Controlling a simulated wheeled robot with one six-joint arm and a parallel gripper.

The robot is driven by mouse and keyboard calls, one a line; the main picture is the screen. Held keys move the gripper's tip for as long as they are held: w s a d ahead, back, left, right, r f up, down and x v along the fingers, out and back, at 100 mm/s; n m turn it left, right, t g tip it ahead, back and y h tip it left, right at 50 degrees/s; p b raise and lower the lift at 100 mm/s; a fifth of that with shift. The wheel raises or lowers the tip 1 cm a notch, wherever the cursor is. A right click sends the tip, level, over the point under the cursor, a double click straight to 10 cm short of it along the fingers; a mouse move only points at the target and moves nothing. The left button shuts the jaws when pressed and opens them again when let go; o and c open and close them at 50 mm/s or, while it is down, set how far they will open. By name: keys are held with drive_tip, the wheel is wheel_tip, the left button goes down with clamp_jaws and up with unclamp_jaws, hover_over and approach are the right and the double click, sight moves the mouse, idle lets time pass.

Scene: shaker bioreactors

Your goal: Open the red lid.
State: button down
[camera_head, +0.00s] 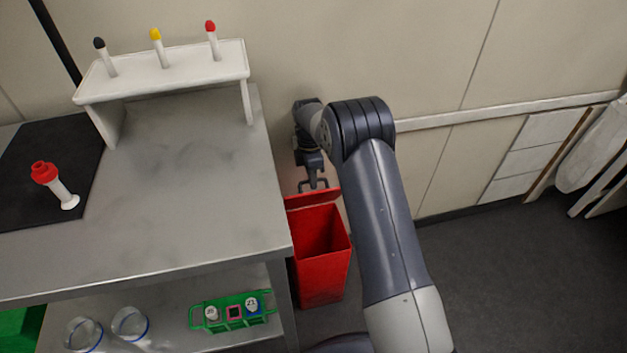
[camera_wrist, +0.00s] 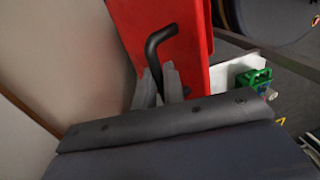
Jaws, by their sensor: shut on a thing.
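A red bin (camera_head: 322,275) stands on the floor beside the workbench, and its dark inside shows. Its red lid (camera_head: 312,199) is raised at the back edge of the opening. In the wrist view the lid (camera_wrist: 158,22) fills the upper middle and carries a black bent handle (camera_wrist: 153,45). My gripper (camera_head: 313,184) is at the handle, behind the bin's opening. In the wrist view my gripper's grey fingers (camera_wrist: 160,84) are shut on the handle. The exact contact is partly hidden.
The steel workbench (camera_head: 190,220) is close on the bin's left, with a white rack (camera_head: 170,78) and a red-capped tube (camera_head: 57,186). A green holder (camera_head: 220,325) sits on the lower shelf. The wall is right behind the arm. Open floor (camera_head: 520,270) lies right.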

drive_tip(key=shift+s+f, duration=0.15)
drive_tip(key=shift+f, duration=0.3)
drive_tip(key=c, duration=1.7)
unclamp_jaws()
drive_tip(key=shift+f, duration=0.15)
drive_tip(key=shift+c, duration=0.2)
drive_tip(key=shift+o, duration=1.3)
drive_tip(key=shift+r, duration=0.3)
drive_tip(key=shift+r, duration=0.1)
wheel_tip(320, 180, up, 10)
drive_tip(key=w+p, duration=0.1)
drive_tip(key=w, duration=0.1)
drive_tip(key=shift+w+a+r+p, duration=0.15)
drive_tip(key=shift+a+p, duration=0.05)
drive_tip(key=shift+p, duration=0.2)
